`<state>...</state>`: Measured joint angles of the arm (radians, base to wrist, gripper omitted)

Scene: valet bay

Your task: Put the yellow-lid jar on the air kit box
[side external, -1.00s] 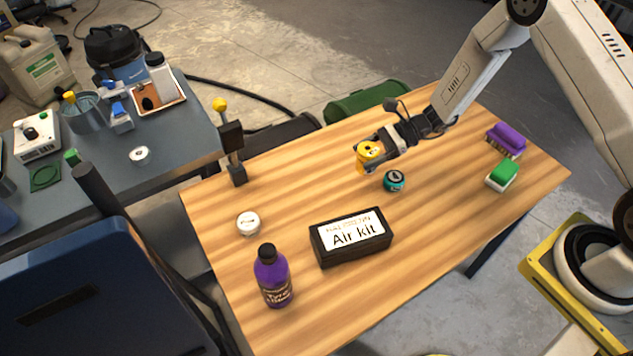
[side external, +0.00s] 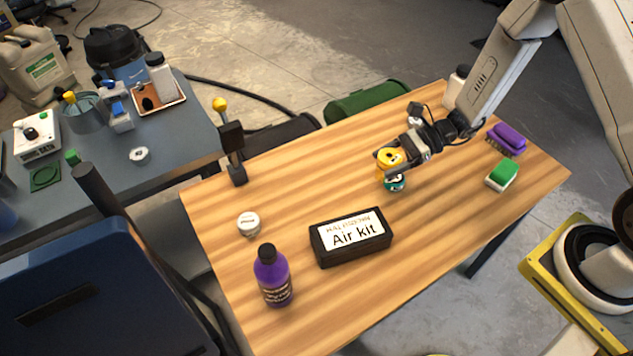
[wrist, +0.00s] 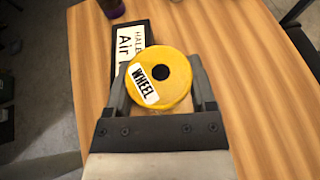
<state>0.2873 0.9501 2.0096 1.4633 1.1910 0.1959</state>
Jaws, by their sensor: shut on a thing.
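The yellow-lid jar (side external: 389,158) is between the fingers of my gripper (side external: 402,161), which is shut on it above the wooden table. In the wrist view the jar's yellow lid (wrist: 163,77) fills the space between the fingertips and carries a label reading WHEEL. The air kit box (side external: 351,250) is a black box with a white label on top, lying flat near the front middle of the table. In the wrist view the box (wrist: 114,68) lies beyond the jar, partly hidden by it. My gripper is up and to the right of the box in the side view.
A teal-lidded jar (side external: 395,183) stands just below my gripper in the side view, partly covered. A white-lidded jar (side external: 249,224) and a purple bottle (side external: 272,276) stand left of the box. Green (side external: 502,174) and purple (side external: 506,139) brushes lie at the right. The box top is clear.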

